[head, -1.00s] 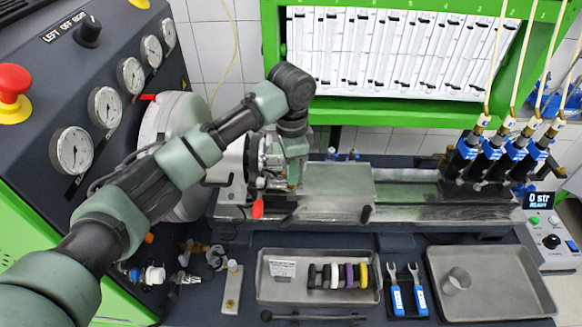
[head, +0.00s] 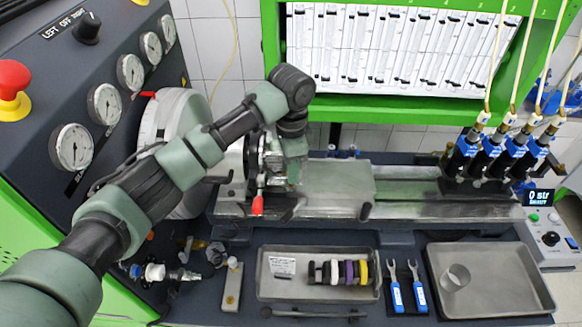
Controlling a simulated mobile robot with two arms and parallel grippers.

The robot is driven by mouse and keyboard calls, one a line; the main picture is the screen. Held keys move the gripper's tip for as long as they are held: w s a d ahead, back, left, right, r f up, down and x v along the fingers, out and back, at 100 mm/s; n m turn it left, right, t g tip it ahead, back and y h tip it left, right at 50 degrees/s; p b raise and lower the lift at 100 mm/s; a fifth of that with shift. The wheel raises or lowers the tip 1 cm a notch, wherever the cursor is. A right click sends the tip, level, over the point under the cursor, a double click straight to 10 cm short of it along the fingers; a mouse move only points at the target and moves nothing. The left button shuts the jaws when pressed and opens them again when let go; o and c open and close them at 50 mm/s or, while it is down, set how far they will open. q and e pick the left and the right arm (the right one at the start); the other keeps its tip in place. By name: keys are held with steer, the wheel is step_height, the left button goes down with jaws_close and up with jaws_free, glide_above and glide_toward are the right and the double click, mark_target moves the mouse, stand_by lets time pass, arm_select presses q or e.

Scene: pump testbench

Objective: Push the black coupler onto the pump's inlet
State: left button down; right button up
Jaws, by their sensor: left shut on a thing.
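The pump (head: 268,150) is a metal body mounted against the round pale drive housing at the left end of the bench. My left arm reaches across it from the left and bends down over its right side. My left gripper (head: 292,176) points down at the pump and is shut. The black coupler is hidden or too small to make out between the fingers and the pump. The pump's inlet is also hidden by my wrist, so I cannot tell whether the coupler touches it. My right gripper is not in view.
A red-tipped lever (head: 257,206) hangs just below the pump. A tray with coloured rings (head: 268,291), two blue-handled wrenches (head: 407,292) and a tray with a beaker (head: 530,300) lie in front. Blue injectors (head: 500,152) stand at the right. The bench bed (head: 335,190) is clear.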

arm_select(q)
steer(key=c, duration=0.8)
jaws_free()
steer(key=shift+s+r, duration=0.1)
steer(key=shift+r, duration=0.05)
steer(key=shift+r, duration=0.1)
steer(key=shift+w+a+r, duration=0.1)
steer(key=shift+w+r, duration=0.05)
steer(key=shift+r, duration=0.45)
steer(key=shift+w+r, duration=0.1)
steer(key=shift+r, duration=0.5)
steer(key=shift+s+r, duration=0.15)
steer(key=shift+r, duration=2.2)
